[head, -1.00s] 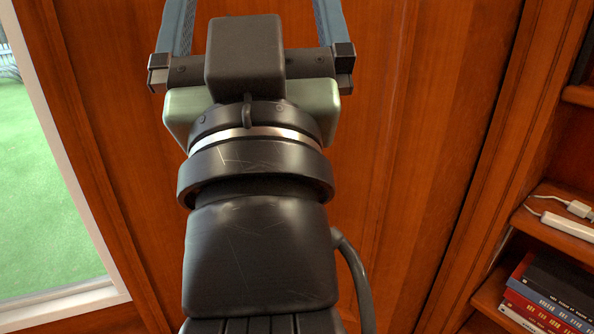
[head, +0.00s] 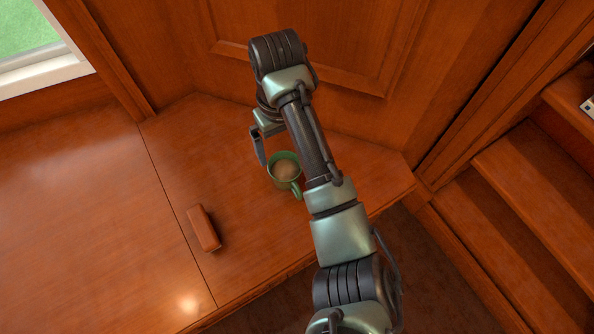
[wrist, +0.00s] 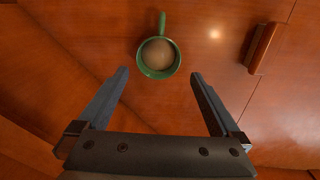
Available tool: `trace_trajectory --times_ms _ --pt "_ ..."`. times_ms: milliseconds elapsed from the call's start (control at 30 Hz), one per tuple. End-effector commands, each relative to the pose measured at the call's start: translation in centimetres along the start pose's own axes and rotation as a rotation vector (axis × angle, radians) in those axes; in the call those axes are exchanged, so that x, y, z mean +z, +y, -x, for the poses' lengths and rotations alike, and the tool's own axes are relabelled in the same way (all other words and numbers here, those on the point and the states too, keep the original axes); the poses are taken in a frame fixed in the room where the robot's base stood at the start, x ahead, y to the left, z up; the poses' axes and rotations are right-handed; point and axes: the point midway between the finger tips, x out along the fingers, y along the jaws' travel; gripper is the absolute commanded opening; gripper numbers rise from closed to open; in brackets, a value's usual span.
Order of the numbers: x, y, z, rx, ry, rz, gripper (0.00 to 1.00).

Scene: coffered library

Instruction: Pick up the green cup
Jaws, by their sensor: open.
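The green cup (head: 284,167) stands upright on the wooden bench top in the head view, holding a light brown content. Its handle points toward the lower right there. The cup also shows in the wrist view (wrist: 158,57), at the top middle, with its handle pointing up. My gripper (wrist: 160,73) is open and empty. In the wrist view its two fingers point toward the cup, which lies just beyond and between the fingertips. In the head view one finger (head: 261,150) shows beside the cup's upper left; my arm hides the other finger.
A brown block-like object (head: 204,228) lies on the bench top (head: 90,230) to the lower left of the cup; it also shows in the wrist view (wrist: 263,48). Panelled wood walls (head: 340,50) stand close behind. Shelves (head: 520,180) are at the right. The bench's left part is clear.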

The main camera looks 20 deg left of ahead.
Motion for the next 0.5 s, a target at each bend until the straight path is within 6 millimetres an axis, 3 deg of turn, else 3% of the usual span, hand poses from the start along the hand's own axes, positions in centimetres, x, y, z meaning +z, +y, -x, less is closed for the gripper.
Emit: trace_trajectory --times_ms 300,500 --pt "0.3 0.0 -5.8 -0.002 -0.011 0.000 1.00" --pt "0.2 0.0 -7.6 -0.002 -0.008 0.001 1.00"
